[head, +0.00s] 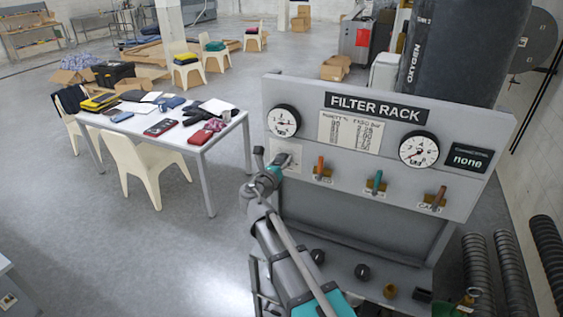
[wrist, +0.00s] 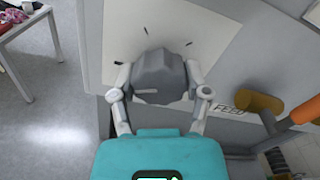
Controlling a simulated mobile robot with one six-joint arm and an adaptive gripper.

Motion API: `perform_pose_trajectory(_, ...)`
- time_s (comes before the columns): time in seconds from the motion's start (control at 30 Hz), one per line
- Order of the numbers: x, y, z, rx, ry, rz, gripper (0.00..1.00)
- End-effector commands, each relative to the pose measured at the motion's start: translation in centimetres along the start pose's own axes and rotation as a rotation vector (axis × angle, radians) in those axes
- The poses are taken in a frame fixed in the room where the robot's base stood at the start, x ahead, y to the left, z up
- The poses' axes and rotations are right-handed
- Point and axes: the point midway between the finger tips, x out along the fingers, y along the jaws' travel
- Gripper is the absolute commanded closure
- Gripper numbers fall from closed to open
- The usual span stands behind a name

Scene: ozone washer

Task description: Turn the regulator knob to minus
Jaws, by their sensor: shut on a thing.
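The regulator knob (wrist: 158,75) is a dark grey, lobed knob on a pale plate (wrist: 120,28) with short black marks around it. In the wrist view my gripper (wrist: 158,88) has one finger on each side of the knob, shut on it. A small light line shows on the knob's lower left face. Any plus or minus sign on the plate is hidden or too small to read.
Right of the knob is the FEED valve with an orange handle (head: 320,165); a teal handle (head: 377,180) and a brown handle (head: 439,196) follow. Two round gauges (head: 284,121) (head: 419,149) sit above. A white table (head: 190,135) with items stands left.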

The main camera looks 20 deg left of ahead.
Motion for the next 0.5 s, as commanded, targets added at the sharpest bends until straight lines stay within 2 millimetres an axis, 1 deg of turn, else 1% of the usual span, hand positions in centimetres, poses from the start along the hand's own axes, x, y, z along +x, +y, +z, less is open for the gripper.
perform_pose_trajectory(0.2, -0.02, -0.09, -0.10, -0.194, 0.003, -0.002, 0.87)
perform_pose_trajectory(0.5, -0.02, -0.13, -0.12, -0.378, 0.003, -0.002, 0.87)
